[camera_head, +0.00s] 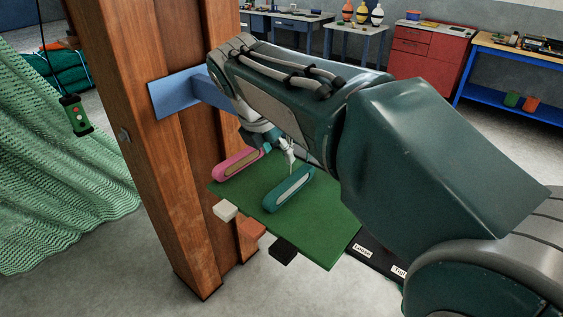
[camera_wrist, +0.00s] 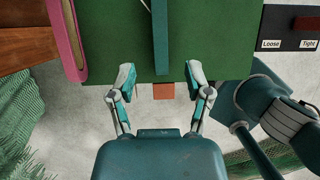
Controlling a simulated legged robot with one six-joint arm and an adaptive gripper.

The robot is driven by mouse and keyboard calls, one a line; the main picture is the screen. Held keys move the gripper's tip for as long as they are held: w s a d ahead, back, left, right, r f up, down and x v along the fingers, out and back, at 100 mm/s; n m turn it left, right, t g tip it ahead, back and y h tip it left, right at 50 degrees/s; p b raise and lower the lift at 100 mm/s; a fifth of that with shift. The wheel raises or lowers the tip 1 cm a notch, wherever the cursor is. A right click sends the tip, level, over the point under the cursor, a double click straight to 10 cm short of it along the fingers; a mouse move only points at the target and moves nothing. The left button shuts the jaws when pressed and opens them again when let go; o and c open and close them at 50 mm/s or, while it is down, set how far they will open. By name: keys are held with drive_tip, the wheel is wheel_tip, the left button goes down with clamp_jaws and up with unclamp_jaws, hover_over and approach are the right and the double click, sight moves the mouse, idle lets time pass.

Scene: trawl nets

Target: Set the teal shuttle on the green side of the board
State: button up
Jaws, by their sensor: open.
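The teal shuttle (camera_head: 289,189) lies on a green panel (camera_head: 325,235), its long side running away from the panel's near edge. It also shows in the wrist view (camera_wrist: 161,35), ahead of my gripper and lined up between the fingers. My gripper (camera_wrist: 158,80) is open and empty, its fingertips short of the shuttle. In the head view my arm partly hides the gripper (camera_head: 287,150). A black board (camera_wrist: 288,32) adjoins the panel on the right. It is labelled Loose and Tight, with a dark red patch beyond Tight. My arm hides most of it in the head view.
A pink shuttle (camera_head: 238,166) lies at the panel's left. A wooden post (camera_head: 165,130) stands close at left, with a green net (camera_head: 70,170) beyond.

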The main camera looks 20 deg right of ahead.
drive_tip(key=s+d+f+m+t+y, duration=0.1)
drive_tip(key=s+f+m, duration=0.2)
drive_tip(key=s+m, duration=0.3)
drive_tip(key=s+d+f+m+t+y, duration=0.1)
drive_tip(key=s+f+m, duration=0.2)
drive_tip(key=s+m, duration=0.3)
drive_tip(key=s+d+f+m+y, duration=0.1)
drive_tip(key=s+f+m, duration=0.2)
drive_tip(key=m, duration=0.9)
drive_tip(key=shift+s+d+t+y, duration=0.15)
drive_tip(key=shift+s+t+y, duration=0.05)
drive_tip(key=shift+s, duration=0.55)
drive_tip(key=shift+s+d+t+y, duration=0.15)
drive_tip(key=shift+s+t+y, duration=0.05)
drive_tip(key=shift+s, duration=0.5)
drive_tip(key=shift+s+f+m, duration=0.2)
drive_tip(key=shift+m, duration=0.4)
